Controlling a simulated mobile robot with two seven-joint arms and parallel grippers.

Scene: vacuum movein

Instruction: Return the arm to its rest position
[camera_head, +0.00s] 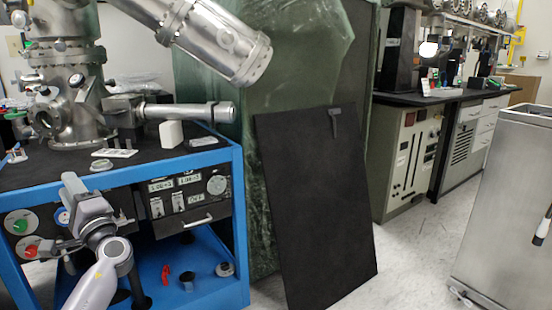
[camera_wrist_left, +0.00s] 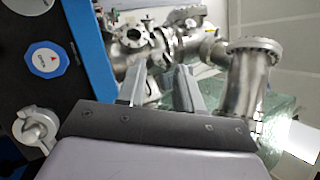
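My left gripper (camera_head: 72,182) is raised in front of the blue-framed bench at the left, beside its knob panel. In the head view its fingers are hard to make out. In the left wrist view its two fingers (camera_wrist_left: 160,88) stand apart with nothing held between them. A blue octagonal knob (camera_wrist_left: 45,60) on the black panel lies to the left of the fingers, and metal vacuum parts (camera_wrist_left: 150,45) show beyond them. My left forearm (camera_head: 96,285) rises from the bottom edge. No right gripper can be made out.
The bench's blue frame (camera_head: 238,205) and the steel chamber (camera_head: 70,105) above it are close to my left arm. A black panel (camera_head: 315,210) leans right of the bench. A steel cabinet (camera_head: 508,205) stands at the right. Pale floor (camera_head: 425,255) is clear between them.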

